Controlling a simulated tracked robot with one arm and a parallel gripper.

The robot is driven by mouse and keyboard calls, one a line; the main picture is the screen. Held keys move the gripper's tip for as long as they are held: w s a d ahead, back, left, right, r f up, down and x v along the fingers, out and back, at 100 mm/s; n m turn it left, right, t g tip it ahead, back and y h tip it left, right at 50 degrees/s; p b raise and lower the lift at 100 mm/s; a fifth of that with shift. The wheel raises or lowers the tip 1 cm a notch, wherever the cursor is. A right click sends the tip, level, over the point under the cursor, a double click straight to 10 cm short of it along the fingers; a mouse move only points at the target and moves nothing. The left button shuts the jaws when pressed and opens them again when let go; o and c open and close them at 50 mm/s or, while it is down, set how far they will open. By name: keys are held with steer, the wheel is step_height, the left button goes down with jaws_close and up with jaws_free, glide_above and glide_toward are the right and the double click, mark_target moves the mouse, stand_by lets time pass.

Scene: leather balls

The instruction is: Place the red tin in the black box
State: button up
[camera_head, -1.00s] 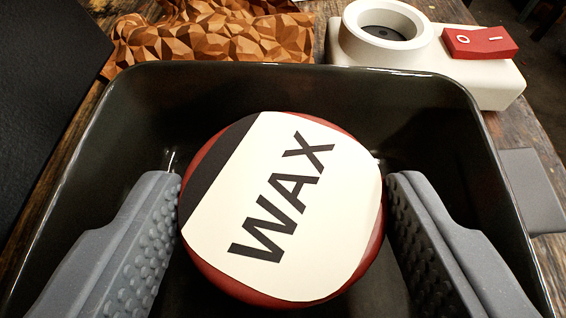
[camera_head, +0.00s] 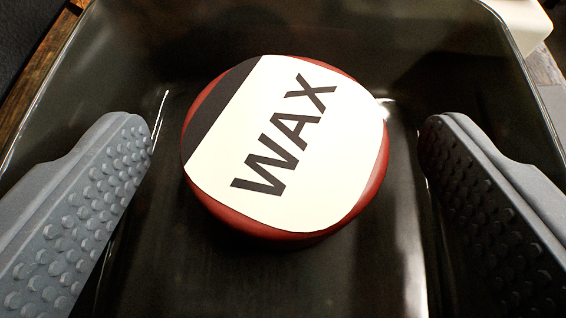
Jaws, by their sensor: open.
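The red tin (camera_head: 285,145) is round, with a cream label reading WAX and a dark patch at its upper left. It is inside the black box (camera_head: 400,45), with dark box floor showing around it. My gripper (camera_head: 287,150) is open, with one grey studded finger on each side of the tin. Clear gaps show between both fingers and the tin. The near wall of the box is out of view.
The box walls rise on the left, right and far side of my fingers. A bit of wooden table (camera_head: 35,85) shows at the upper left. Part of a cream object (camera_head: 525,20) shows beyond the box at the upper right.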

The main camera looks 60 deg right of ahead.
steer(key=p+v, duration=0.3)
steer(key=v, duration=0.9)
